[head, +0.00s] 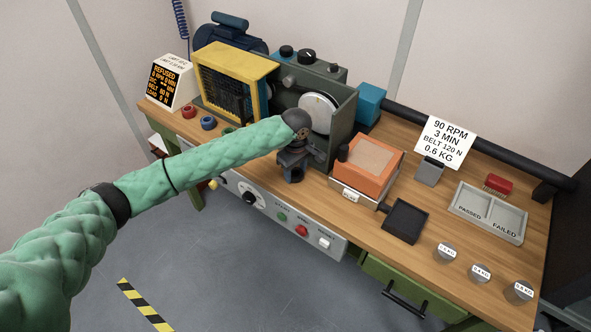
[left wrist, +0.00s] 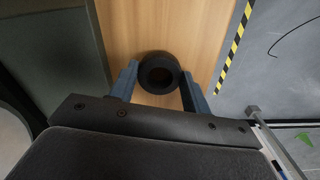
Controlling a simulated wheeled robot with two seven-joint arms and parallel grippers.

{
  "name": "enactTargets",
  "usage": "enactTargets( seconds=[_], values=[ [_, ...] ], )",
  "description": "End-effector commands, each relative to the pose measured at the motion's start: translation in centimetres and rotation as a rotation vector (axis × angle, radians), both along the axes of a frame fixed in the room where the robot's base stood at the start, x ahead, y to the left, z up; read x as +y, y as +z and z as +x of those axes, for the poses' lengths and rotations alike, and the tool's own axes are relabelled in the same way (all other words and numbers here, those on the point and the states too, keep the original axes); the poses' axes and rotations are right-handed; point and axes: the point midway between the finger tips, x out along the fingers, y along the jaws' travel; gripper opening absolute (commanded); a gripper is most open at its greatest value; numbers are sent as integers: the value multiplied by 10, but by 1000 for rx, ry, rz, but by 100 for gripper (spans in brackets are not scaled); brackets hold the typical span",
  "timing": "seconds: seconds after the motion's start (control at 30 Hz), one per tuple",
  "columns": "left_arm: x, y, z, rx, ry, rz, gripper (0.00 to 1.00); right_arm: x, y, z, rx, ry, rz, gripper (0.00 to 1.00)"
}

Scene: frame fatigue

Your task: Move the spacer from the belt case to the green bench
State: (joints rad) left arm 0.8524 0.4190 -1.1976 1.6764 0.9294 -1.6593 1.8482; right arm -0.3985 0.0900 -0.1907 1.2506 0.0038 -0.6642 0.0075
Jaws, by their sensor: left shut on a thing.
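The spacer, which looks like a thick black ring (left wrist: 158,73), sits between the two fingers of my left gripper (left wrist: 159,88) in the left wrist view. The gripper is shut on it, and wood shows behind it. In the head view my left gripper (head: 292,175) points down at the bench's front edge, just in front of the grey belt case (head: 345,120) with its pale pulley (head: 318,113). The ring is small and dark there. I cannot tell whether it touches the wood. The green bench (head: 480,237) has a wooden top. My right gripper is out of view.
Right of the belt case stand an orange box (head: 367,160), a black pad (head: 404,221), a passed/failed tray (head: 488,212) and several labelled weights (head: 480,273). A yellow-framed guard (head: 235,85) stands at left. Bare wood lies between the pad and weights.

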Motion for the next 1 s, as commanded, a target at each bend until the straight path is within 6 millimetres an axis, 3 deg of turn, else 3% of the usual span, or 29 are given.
enactTargets(
  seconds=[0.17, 0.2, 0.3, 0.7, 1.0],
  values=[
    [0, -1, 0, 0, 0, 0, 24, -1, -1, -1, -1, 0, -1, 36],
    [0, -2, 0, 0, 0, 0, 51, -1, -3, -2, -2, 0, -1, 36],
    [0, -2, 0, 0, 0, 0, 69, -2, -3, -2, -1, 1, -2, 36],
    [0, 2, 0, -1, 0, -1, 69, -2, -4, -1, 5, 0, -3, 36],
    [-1, 44, 0, -1, 0, -1, 69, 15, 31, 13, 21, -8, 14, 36]
  ],
)
